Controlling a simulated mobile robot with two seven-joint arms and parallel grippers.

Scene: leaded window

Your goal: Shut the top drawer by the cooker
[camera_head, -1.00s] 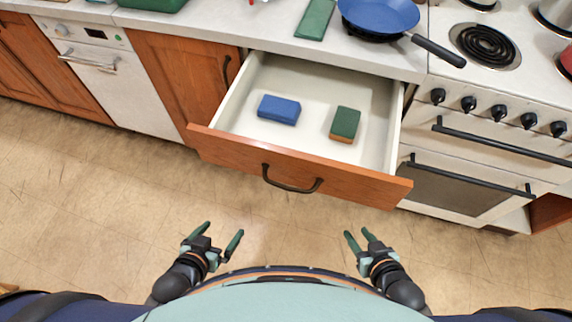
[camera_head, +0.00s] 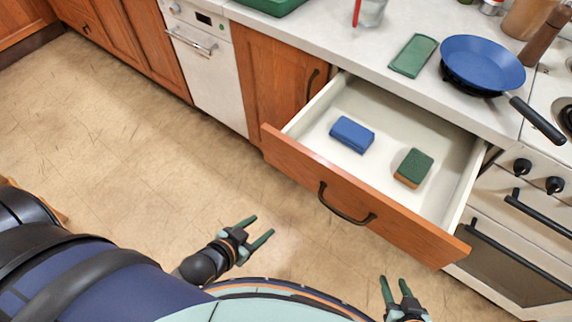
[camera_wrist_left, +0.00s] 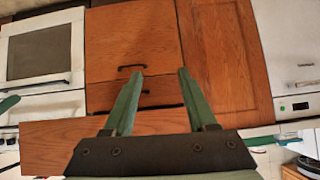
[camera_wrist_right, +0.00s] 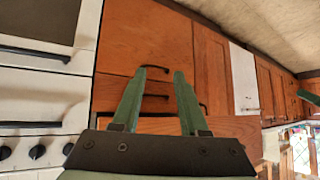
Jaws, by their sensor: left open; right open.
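The top drawer (camera_head: 290,150) by the cooker (camera_head: 530,225) is pulled well out, with a wooden front and a black bar handle (camera_head: 345,204). A blue block (camera_head: 352,134) and a green-topped sponge (camera_head: 414,167) lie inside it. My left gripper (camera_head: 264,228) is open and empty, in front of the drawer and apart from it. My right gripper (camera_head: 395,284) is open and empty, near the bottom edge of the head view, also apart from the drawer. The drawer front also shows behind the fingers in the left wrist view (camera_wrist_left: 60,145).
A blue pan (camera_head: 482,62) stands on the counter (camera_head: 330,42), its handle reaching past the counter edge toward the cooker. A white dishwasher (camera_head: 210,65) is to the left. The floor (camera_head: 130,150) at left is clear.

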